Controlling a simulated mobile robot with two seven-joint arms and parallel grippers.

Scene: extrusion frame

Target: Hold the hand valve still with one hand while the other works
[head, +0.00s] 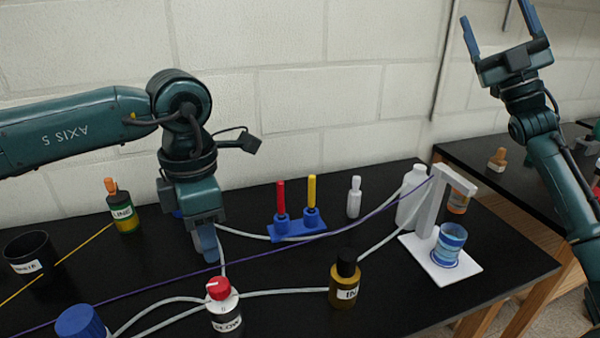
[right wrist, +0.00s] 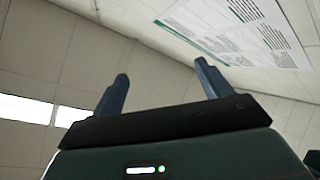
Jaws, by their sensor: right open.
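The hand valve (head: 222,312) stands at the front of the black bench in the head view. It has a white body with a dark-lettered label and a red knob on top, and pale tubing runs to it. My left gripper (head: 210,252) points down just behind and above the red knob, with a gap showing between them. Its blue fingers overlap from this side, so their opening is hidden. My right gripper (head: 502,30) is raised high at the right, open and empty, far from the valve. Its two spread fingers also show in the right wrist view (right wrist: 162,92).
A purple cord (head: 290,248) and pale tubes cross the bench. A blue rack (head: 297,224) stands behind. A white stand (head: 465,272) holds a blue-banded cup (head: 450,243) near the right edge.

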